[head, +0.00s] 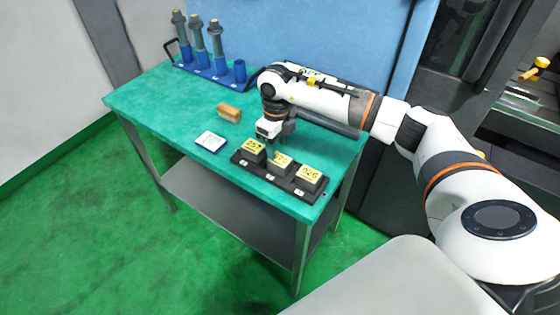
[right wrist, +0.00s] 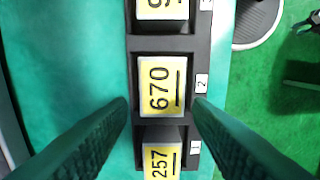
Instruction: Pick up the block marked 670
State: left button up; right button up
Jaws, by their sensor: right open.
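The block marked 670 (right wrist: 160,88) has a yellow label on top and sits in the middle place of a black holder (right wrist: 200,125), beside the tag 2. In the head view the middle block (head: 281,161) is partly covered by my right gripper (head: 275,147). My left gripper is not in view.
The block marked 257 (right wrist: 159,161) and a third block (right wrist: 162,8) flank it in the same holder. A blue-white box (head: 211,142), a brown brush-like piece (head: 229,112) and a blue rack (head: 215,75) with tool holders stand on the green table (head: 155,100).

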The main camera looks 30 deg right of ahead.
aim_at(280, 159)
jog(key=f+p, duration=0.1)
jog(key=f, duration=0.1)
jog(key=s+f+p, duration=0.1)
jog(key=f, duration=0.2)
jog(key=shift+d, duration=0.1)
jog(key=shift+f, duration=0.25)
jog(key=c, duration=0.8)
jog(key=shift+r, duration=0.1)
